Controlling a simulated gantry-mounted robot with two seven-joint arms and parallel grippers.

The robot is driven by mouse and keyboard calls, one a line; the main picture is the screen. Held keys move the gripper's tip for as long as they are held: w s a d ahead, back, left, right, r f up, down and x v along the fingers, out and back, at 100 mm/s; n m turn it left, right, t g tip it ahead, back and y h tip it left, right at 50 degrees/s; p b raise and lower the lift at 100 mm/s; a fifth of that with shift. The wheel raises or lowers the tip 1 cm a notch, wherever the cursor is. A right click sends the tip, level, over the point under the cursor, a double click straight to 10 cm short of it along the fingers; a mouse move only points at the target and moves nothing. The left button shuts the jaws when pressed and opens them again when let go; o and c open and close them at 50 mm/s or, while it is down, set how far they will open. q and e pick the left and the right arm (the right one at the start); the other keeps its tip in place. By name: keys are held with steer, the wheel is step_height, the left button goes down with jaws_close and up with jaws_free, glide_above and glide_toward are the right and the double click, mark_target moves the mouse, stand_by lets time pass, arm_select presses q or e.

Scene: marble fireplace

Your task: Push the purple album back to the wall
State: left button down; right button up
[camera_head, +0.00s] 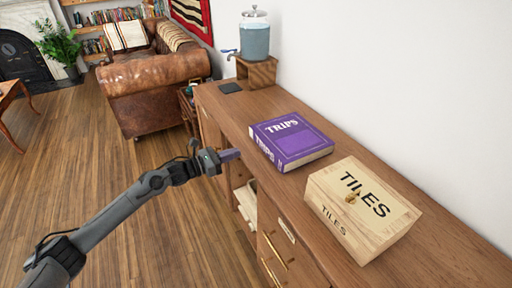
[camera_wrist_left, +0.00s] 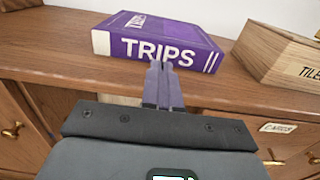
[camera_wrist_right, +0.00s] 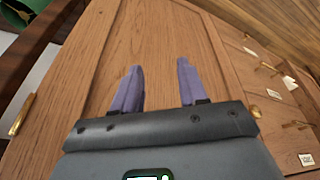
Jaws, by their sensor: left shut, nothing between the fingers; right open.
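The purple album (camera_head: 290,141), marked TRIPS, lies flat on the wooden sideboard top (camera_head: 237,105), with a strip of bare wood between it and the white wall (camera_head: 400,80). In the left wrist view the album (camera_wrist_left: 158,42) shows its spine facing me. My left gripper (camera_head: 230,155) is shut and empty, just in front of the sideboard's front edge, pointing at the spine. In the left wrist view its fingertips (camera_wrist_left: 160,66) appear just below the spine; I cannot tell whether they touch. My right gripper (camera_wrist_right: 154,78) is open and empty in front of a wooden cabinet door.
A wooden TILES box (camera_head: 362,205) stands right of the album, close to it. A water dispenser (camera_head: 254,38) on a wooden stand and a dark coaster (camera_head: 230,88) are at the far left end. Drawers with brass handles (camera_head: 276,246) are below.

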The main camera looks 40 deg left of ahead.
arm_select(q)
steer(key=b+x, duration=0.2)
steer(key=x, duration=0.7)
steer(key=shift+w+d+b, duration=0.1)
steer(key=shift+w+b, duration=0.2)
arm_select(e)
step_height(320, 180, down, 3)
steer(key=shift+a+r, duration=0.1)
